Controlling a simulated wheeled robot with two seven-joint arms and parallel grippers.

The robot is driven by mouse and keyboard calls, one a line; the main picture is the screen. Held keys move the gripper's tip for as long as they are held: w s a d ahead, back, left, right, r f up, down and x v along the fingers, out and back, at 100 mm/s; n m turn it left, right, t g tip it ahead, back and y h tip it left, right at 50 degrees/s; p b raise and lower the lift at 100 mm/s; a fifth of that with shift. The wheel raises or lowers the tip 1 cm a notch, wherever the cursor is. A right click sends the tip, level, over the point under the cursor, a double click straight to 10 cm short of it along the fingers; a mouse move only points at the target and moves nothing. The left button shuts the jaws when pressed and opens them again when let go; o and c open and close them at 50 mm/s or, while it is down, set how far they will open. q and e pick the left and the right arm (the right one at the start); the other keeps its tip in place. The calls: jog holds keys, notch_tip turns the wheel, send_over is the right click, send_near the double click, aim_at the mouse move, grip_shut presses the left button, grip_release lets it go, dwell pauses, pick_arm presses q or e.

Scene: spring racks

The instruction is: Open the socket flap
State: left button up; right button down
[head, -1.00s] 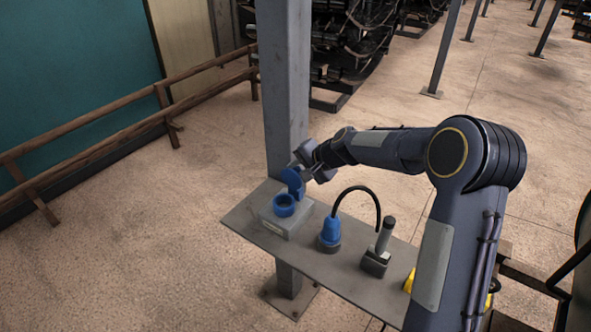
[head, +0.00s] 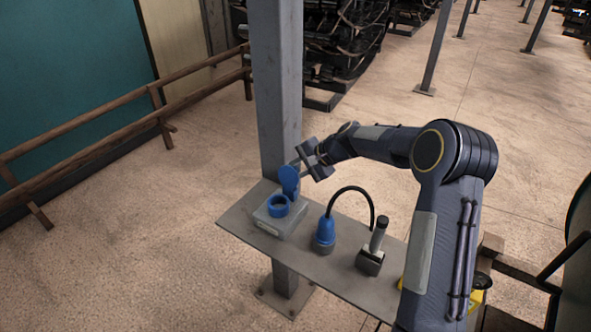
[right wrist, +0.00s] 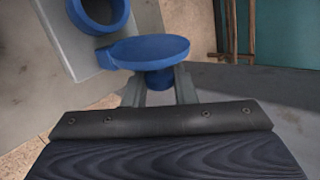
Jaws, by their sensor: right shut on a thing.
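The socket is a grey box with a blue ring (head: 278,206) on the left end of the metal shelf. Its blue round flap (head: 289,180) stands raised at the ring's back edge, and the ring's opening is uncovered. In the right wrist view the flap (right wrist: 150,51) shows nearly edge-on beside the ring (right wrist: 100,15), joined by a hinge. My right gripper (head: 299,166) is behind the flap. Its fingers (right wrist: 159,90) are shut on a short blue knob on the flap's outer side. My left gripper is not in view.
A blue plug (head: 325,234) with a black cable and a grey block with an upright handle (head: 371,252) stand on the shelf (head: 328,268) right of the socket. A steel post (head: 277,90) rises close behind the socket. A wooden rail (head: 110,108) runs at left.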

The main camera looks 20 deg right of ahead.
jog(key=c, duration=1.2)
grip_release()
jog(key=b+v, duration=0.1)
jog(key=v, duration=0.6)
jog(key=shift+s+d+r, duration=0.2)
jog(key=shift+d, duration=0.05)
